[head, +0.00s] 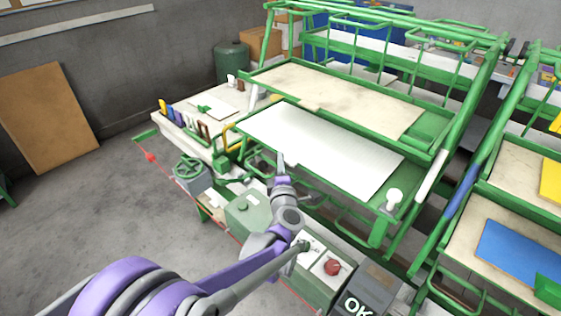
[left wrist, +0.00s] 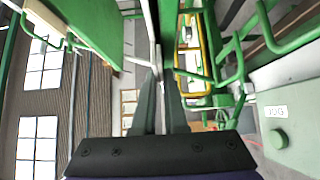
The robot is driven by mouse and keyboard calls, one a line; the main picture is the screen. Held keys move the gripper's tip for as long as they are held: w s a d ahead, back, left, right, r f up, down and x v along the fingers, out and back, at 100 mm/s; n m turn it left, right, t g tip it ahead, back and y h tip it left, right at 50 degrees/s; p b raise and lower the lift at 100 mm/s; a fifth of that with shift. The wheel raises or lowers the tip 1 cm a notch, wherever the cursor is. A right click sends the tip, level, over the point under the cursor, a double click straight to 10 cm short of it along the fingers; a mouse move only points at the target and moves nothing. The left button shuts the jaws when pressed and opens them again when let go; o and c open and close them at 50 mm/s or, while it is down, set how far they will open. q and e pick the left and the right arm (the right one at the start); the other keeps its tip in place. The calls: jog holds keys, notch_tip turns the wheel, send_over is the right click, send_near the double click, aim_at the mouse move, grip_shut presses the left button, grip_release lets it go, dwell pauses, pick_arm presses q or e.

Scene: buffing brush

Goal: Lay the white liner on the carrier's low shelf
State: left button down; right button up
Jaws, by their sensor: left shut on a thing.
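The white liner (head: 325,147) is a flat white sheet spread over the low shelf of the green carrier (head: 375,232). My right gripper is not in view.
An upper shelf (head: 340,92) with a worn beige board sits behind and above the liner. A white knob (head: 394,196) stands at the shelf's front right corner. A green box with a red knob (head: 332,267) is below. Another carrier with a blue sheet (head: 520,258) stands right.

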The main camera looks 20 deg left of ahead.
pick_arm(q)
jog(key=shift+f, duration=0.35)
jog(key=c, duration=0.9)
grip_release()
jog(key=shift+r, duration=0.1)
jog(key=v, duration=1)
jog(key=shift+s+d+b, duration=0.1)
jog(key=shift+s+b, duration=0.3)
